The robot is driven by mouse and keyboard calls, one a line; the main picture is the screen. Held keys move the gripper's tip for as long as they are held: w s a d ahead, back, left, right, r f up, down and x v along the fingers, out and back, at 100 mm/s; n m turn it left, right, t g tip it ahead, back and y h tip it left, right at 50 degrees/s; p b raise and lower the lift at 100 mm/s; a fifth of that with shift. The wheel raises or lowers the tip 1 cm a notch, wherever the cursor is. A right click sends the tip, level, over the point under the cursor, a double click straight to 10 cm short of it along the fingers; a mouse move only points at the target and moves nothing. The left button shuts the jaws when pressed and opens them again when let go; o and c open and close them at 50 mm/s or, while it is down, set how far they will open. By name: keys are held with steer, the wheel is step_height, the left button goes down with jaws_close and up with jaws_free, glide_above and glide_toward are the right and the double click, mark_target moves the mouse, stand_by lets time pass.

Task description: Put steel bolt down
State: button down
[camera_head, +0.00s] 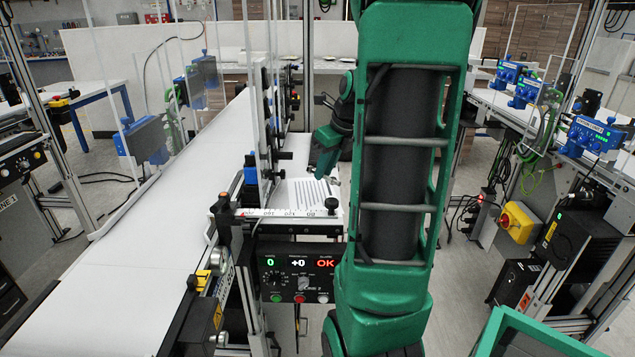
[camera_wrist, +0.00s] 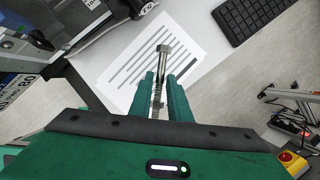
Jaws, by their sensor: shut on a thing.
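My gripper (camera_wrist: 165,92) is shut on the steel bolt (camera_wrist: 161,62) in the wrist view. The bolt's head sticks out beyond the green fingertips, and its threaded shank runs back between the fingers. The bolt is above a white sheet with dark stripes (camera_wrist: 133,72); I cannot tell whether it touches the sheet. In the head view my gripper (camera_head: 331,179) points down over the striped sheet (camera_head: 300,190) on a small stand beside the conveyor. The bolt is too small to make out there, and my arm hides part of the stand.
A black keyboard-like pad (camera_wrist: 252,14) lies at the upper right in the wrist view. A long white conveyor belt (camera_head: 150,235) runs along the left, with a clear guard panel and posts close to the stand. A control box (camera_head: 297,278) reading OK hangs below the stand.

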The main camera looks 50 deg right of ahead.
mark_target(325, 182)
steer(key=shift+w+a+f, duration=0.1)
steer(key=shift+a+f, duration=0.05)
steer(key=shift+f, duration=2.75)
steer(key=c, duration=1.7)
jaws_free()
steer(key=shift+o, duration=0.2)
steer(key=v, duration=1.1)
steer(key=shift+r, duration=0.35)
steer(key=shift+s+r, duration=0.15)
steer(key=shift+s, duration=0.1)
steer(key=shift+s, duration=0.1)
